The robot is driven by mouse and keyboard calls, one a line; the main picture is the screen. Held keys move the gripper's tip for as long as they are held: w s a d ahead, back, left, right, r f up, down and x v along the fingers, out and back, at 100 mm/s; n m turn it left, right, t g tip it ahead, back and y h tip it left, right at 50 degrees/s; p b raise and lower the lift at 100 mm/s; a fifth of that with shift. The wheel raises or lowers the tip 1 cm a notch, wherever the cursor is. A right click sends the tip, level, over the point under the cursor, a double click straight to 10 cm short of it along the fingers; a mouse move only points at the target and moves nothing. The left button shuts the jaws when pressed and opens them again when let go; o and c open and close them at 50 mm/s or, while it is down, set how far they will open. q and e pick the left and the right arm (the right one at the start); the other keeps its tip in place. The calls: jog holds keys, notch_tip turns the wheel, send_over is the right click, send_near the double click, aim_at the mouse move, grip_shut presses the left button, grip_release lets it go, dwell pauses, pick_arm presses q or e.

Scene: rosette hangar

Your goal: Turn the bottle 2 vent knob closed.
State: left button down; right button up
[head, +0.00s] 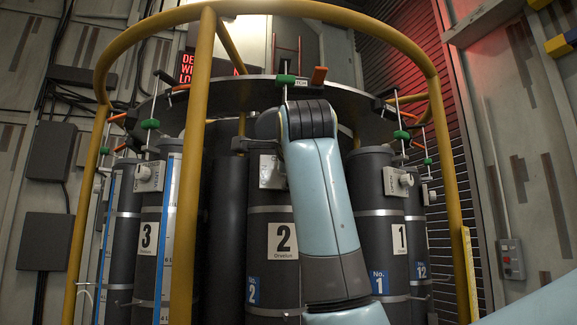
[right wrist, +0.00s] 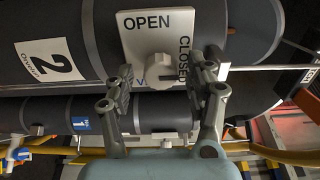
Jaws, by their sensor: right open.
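Bottle 2 (head: 271,225) is a dark grey cylinder with a white label "2", standing in the middle of the head view. In the right wrist view the bottle (right wrist: 85,22) lies sideways. Its white vent plate (right wrist: 135,38) reads OPEN and CLOSED and bears a pale vent knob (right wrist: 160,68). I cannot tell which word the knob points to. My right gripper (right wrist: 165,74) is open, with one finger on each side of the knob in this view; contact cannot be told. In the head view my right arm hides this gripper and most of the plate. My left gripper is not in view.
A yellow rail cage (head: 197,110) surrounds the bottles. Bottle 3 (head: 150,205) stands to the left and bottle 1 (head: 372,180) to the right, each with its own vent plate. A round grey plate (head: 240,93) with green and orange handles hangs above.

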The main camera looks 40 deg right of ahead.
jog(key=v, duration=1.2)
